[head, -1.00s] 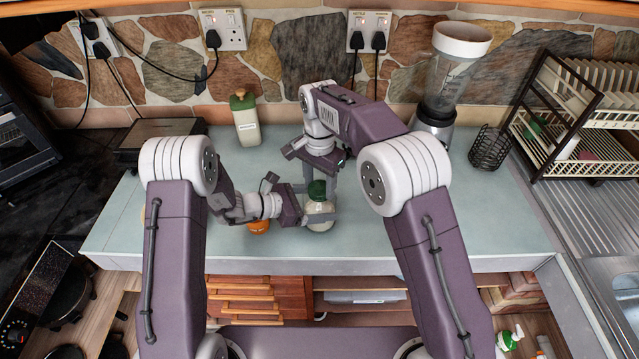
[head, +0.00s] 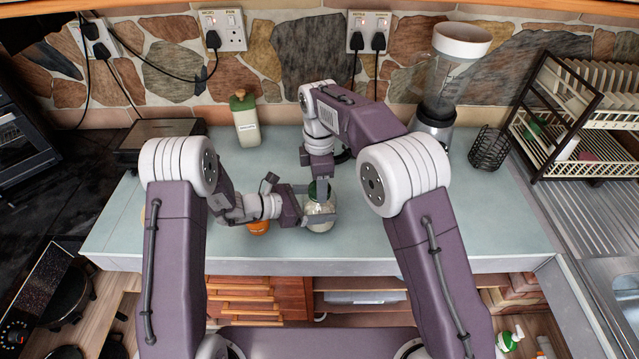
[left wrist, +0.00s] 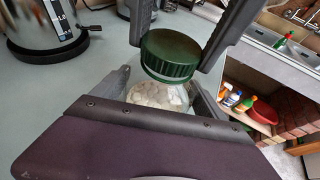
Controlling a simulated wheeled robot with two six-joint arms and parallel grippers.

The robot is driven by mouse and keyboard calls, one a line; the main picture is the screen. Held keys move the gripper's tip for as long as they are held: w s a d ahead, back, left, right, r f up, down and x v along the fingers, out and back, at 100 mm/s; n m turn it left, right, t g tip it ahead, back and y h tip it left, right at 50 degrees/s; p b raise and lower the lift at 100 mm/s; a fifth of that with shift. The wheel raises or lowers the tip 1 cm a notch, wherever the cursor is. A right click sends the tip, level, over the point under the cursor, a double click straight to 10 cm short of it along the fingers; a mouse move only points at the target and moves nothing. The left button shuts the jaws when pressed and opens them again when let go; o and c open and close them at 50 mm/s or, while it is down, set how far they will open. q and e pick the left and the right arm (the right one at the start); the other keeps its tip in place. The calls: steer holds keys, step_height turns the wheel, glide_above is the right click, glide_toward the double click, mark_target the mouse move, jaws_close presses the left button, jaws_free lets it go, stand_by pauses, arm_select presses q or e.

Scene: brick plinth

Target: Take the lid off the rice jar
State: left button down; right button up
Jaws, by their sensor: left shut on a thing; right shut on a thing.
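The rice jar (head: 320,218) is clear glass with white contents and stands on the pale counter (head: 400,225) near its front edge. My left gripper (head: 318,207) is shut around the jar's body from the left. The dark green lid (head: 314,190) is at the jar's top, partly hidden by a finger. My right gripper (head: 321,186) comes down from above and is shut on the lid. In the left wrist view the ribbed lid (left wrist: 171,56) sits between the right fingers, over the jar (left wrist: 160,95); whether it is apart from the rim I cannot tell.
An orange object (head: 258,228) is just left of the jar, by my left gripper. A bottle with a green cap (head: 246,122) stands farther back. A blender (head: 448,75), a wire basket (head: 489,148) and a dish rack (head: 580,120) are at the right.

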steer(key=shift+r, duration=0.1)
stand_by(0.4)
steer(key=shift+r, duration=1)
steer(key=shift+r, duration=2)
arm_select(q)
jaws_free()
steer(key=shift+a+r, duration=0.1)
